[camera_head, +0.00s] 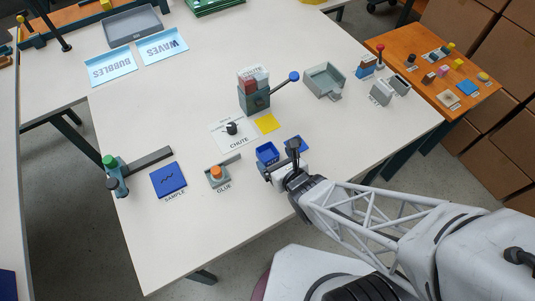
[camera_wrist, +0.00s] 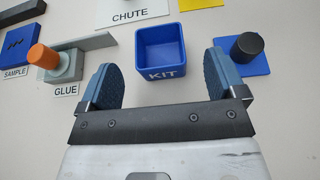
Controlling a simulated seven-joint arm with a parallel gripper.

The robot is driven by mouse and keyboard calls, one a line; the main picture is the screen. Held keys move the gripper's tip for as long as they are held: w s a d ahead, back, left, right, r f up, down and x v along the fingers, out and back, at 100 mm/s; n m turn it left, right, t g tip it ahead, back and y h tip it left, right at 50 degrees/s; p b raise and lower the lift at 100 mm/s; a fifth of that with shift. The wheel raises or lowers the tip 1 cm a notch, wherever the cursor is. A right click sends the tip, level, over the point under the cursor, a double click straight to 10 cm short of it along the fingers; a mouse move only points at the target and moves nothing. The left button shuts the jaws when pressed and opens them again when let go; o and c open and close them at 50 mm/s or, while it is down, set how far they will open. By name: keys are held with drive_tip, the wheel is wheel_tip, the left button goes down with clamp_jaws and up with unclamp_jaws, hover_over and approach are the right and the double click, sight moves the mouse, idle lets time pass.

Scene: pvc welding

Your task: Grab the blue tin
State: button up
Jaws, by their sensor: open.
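The blue tin, a small open-topped square box marked KIT, stands upright on the white table in the head view (camera_head: 267,152). In the wrist view the blue tin (camera_wrist: 161,50) lies just ahead of my gripper, centred between the two blue-padded fingers, and looks empty. My gripper (camera_wrist: 162,80) is open, with nothing between its pads. In the head view my gripper (camera_head: 272,170) is at the near side of the tin, partly hiding its surroundings. I cannot tell whether the fingers touch the tin.
A blue pad (camera_wrist: 243,56) with a black cylinder sits close right of my right finger. The glue fixture (camera_wrist: 62,64) with an orange knob is left. The chute card (camera_head: 233,133) and yellow square (camera_head: 267,123) lie behind.

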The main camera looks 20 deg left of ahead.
sight(263, 147)
drive_tip(key=shift+x, duration=2.6)
drive_tip(key=c, duration=1)
wheel_tip(263, 147, up, 10)
